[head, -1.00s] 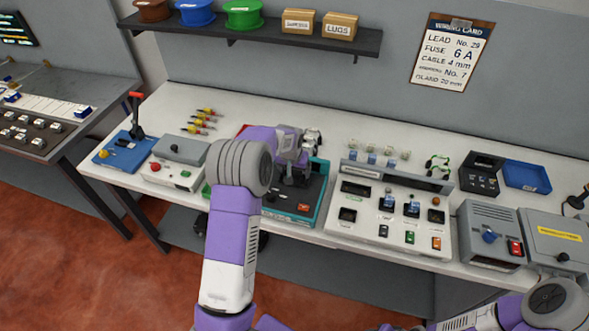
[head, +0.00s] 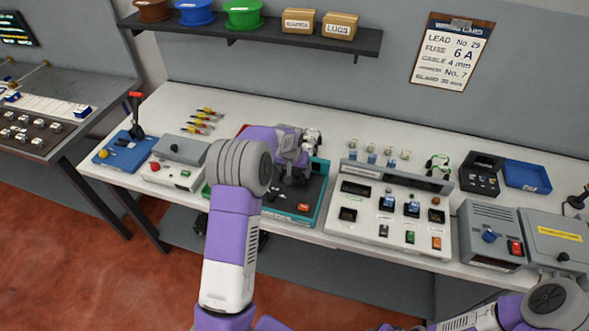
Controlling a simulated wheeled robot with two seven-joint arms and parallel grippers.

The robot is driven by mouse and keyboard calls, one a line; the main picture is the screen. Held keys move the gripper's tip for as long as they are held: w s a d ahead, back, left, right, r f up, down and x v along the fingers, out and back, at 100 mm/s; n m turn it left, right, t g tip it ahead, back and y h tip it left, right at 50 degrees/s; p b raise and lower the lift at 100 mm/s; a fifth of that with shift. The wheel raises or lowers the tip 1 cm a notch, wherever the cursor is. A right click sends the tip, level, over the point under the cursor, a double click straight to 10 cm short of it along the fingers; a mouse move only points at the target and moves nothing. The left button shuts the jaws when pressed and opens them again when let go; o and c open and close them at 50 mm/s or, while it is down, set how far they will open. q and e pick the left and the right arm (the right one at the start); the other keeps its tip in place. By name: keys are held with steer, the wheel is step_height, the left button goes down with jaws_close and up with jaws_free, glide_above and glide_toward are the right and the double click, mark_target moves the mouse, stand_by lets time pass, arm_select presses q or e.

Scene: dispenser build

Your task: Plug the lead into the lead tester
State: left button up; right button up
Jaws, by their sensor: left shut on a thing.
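My left gripper (head: 312,138) is over the back right part of a dark box with a teal edge (head: 321,202). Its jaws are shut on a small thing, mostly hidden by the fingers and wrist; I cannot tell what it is. A small green, white and black item (head: 437,165), perhaps a coiled lead, lies behind the white panel. The white panel (head: 345,232) has several sockets, switches and coloured buttons. I cannot tell for sure which device is the lead tester. My right arm shows at the lower right, but its gripper is out of view.
A blue lever tool (head: 123,152) and a grey-white box (head: 170,175) stand to the left. Several yellow-and-red parts (head: 203,122) lie behind them. A black tray (head: 481,176), a blue tray (head: 527,176) and grey boxes (head: 489,238) are at the right. A shelf (head: 260,36) hangs above.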

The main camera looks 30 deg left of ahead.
arm_select(q)
steer(key=shift+f+b, duration=0.3)
steer(key=shift+f, duration=0.05)
stand_by(0.3)
steer(key=o, duration=0.8)
steer(key=shift+o, duration=0.2)
steer(key=shift+r+p, duration=2.3)
steer(key=shift+r, duration=1.25)
steer(key=shift+f, duration=0.1)
